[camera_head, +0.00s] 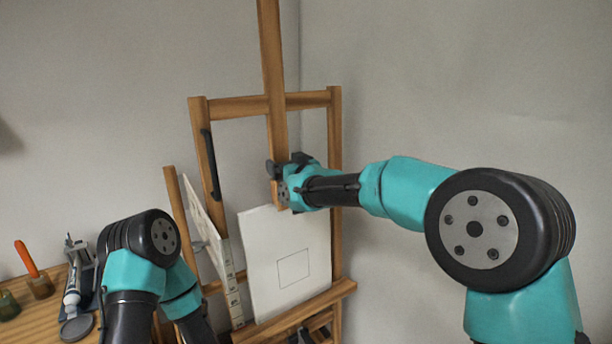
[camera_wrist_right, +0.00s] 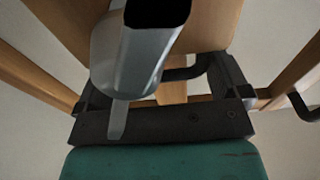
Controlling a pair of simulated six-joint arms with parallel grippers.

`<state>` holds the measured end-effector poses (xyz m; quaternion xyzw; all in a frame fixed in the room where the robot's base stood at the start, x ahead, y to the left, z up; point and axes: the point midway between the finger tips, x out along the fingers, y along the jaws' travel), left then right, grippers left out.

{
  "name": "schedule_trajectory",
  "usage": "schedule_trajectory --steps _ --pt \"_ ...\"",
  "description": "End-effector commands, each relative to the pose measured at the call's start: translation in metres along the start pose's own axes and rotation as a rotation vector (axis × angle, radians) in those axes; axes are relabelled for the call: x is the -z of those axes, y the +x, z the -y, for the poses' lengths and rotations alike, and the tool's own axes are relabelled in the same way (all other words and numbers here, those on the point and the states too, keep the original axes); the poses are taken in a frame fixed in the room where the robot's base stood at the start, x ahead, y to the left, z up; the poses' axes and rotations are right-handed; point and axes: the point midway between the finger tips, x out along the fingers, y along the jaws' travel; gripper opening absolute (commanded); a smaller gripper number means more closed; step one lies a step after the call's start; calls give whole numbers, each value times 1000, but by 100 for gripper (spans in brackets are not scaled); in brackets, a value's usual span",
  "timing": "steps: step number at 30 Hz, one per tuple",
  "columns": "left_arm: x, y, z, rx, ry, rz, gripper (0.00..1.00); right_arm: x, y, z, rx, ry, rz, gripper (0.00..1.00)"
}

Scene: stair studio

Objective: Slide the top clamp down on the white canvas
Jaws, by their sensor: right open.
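The white canvas (camera_head: 262,240) leans upright on the easel's lower ledge, with a thin square outline drawn on it. The easel's wooden centre bar (camera_head: 274,70) comes down to about the canvas's top edge. The top clamp is mostly hidden behind my right gripper and cannot be clearly picked out. My right gripper (camera_head: 279,170) is open at the bar, just above the canvas. In the right wrist view, dark gripper parts (camera_wrist_right: 165,124) and a grey metal piece (camera_wrist_right: 135,50) lie in front of wood.
The easel's ledge (camera_head: 305,309) runs below the canvas. A second white panel (camera_head: 204,220) and a marked white strip (camera_head: 232,285) stand left of it. A wooden table (camera_head: 40,308) holds a paint tube (camera_head: 72,290) and an orange-handled tool (camera_head: 26,258). The right wall side is free.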

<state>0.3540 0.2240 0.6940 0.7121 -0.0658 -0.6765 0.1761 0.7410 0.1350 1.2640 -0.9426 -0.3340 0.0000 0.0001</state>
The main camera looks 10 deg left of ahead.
Motion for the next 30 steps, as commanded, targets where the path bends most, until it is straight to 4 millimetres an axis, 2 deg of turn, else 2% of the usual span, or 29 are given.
schedule_trajectory --steps 8,24,30 --pt "0 0 0 0 0 0 34 1 -34 0 0 0 0 94" --pt "0 0 0 0 0 0 34 0 -129 -1 -2 0 0 94" --pt "0 0 0 0 0 0 34 0 -158 -2 -3 0 -1 94"
